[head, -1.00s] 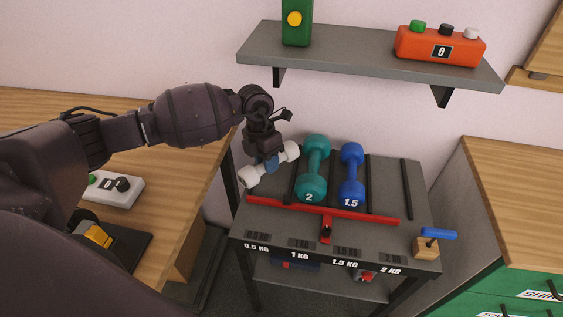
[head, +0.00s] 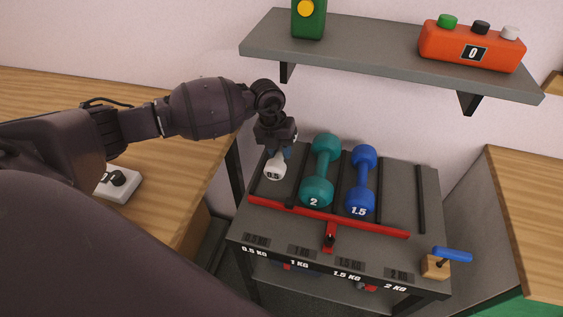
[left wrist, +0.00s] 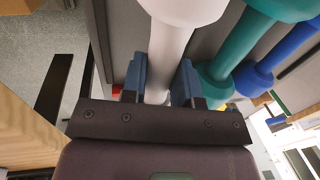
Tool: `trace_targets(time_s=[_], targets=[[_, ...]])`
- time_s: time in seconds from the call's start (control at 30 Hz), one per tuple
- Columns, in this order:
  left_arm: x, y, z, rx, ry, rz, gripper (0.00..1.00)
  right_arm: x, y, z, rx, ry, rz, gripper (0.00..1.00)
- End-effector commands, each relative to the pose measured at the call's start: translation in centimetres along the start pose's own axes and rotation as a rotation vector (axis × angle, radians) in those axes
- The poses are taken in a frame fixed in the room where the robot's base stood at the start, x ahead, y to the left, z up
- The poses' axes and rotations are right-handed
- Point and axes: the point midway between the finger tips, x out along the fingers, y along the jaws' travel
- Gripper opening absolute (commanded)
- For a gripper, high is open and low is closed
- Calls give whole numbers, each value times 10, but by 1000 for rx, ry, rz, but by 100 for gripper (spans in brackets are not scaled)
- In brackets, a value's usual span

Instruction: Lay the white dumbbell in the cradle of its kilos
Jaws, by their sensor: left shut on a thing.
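The white dumbbell (head: 274,171), marked 0.5, is in my left gripper (head: 279,150) at the left end of the grey rack (head: 405,240). Its near end points at the front, above the section labelled 0.5 KG (head: 254,250). In the left wrist view the blue fingers (left wrist: 162,82) are shut around the white handle (left wrist: 168,45). My gripper hides the far end in the head view. I cannot tell whether the dumbbell touches the rack. My right gripper is not in view.
A teal dumbbell (head: 320,172) marked 2 lies beside it, behind the 1 KG label. A blue dumbbell (head: 361,180) marked 1.5 lies behind the 1.5 KG label. The rightmost section is empty. A red bar (head: 370,226) crosses the front. A shelf (head: 380,62) hangs above.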

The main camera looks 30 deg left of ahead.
Motion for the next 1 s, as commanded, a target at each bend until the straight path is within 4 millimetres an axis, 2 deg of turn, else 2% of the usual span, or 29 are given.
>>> trace_targets(time_s=[0.17, 0.43, 0.6, 0.87, 0.9, 1.0], targets=[[12, 2, 0, -1, 0, -1, 0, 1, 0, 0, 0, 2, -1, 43], [48, 9, 0, 0, 0, -1, 0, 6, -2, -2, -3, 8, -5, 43], [49, 9, 1, 2, -4, -2, 0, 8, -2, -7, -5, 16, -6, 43], [52, 10, 1, 2, -3, -2, 0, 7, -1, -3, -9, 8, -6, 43], [52, 10, 0, 1, -2, 0, 31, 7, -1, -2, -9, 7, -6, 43], [52, 10, 0, 1, -2, -1, 46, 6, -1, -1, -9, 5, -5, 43]])
